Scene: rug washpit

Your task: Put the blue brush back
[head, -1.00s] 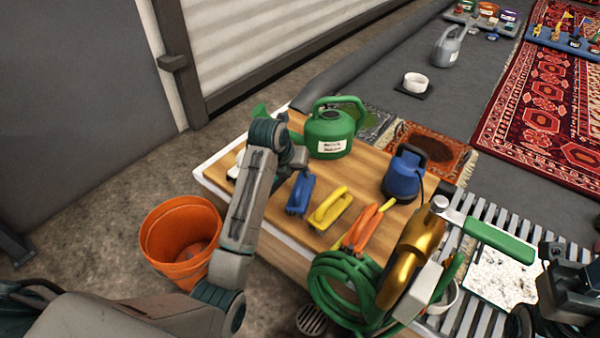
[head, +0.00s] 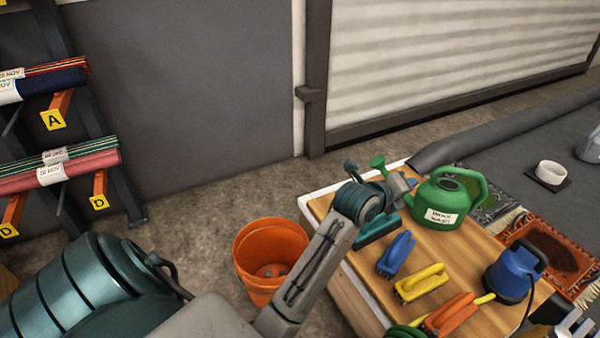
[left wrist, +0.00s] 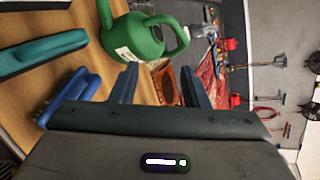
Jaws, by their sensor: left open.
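The blue brush (head: 397,252) lies on the wooden bench top (head: 455,255), between a teal-handled tool (head: 378,232) and a yellow brush (head: 422,282). It also shows at the lower left of the left wrist view (left wrist: 72,98). My left gripper (head: 403,186) is open and empty, above the bench's far left part, beside the green watering can (head: 440,203) and beyond the blue brush. In the left wrist view its two fingers (left wrist: 158,88) stand apart with the can ahead. My forearm and wrist partly hide the teal tool and the can's spout. My right gripper is out of view.
An orange bucket (head: 268,250) stands on the floor left of the bench. An orange brush (head: 452,315) and a blue pump-like device (head: 514,272) sit on the bench's right part. A rack of rolled rugs (head: 60,170) stands far left. Bare floor lies behind the bucket.

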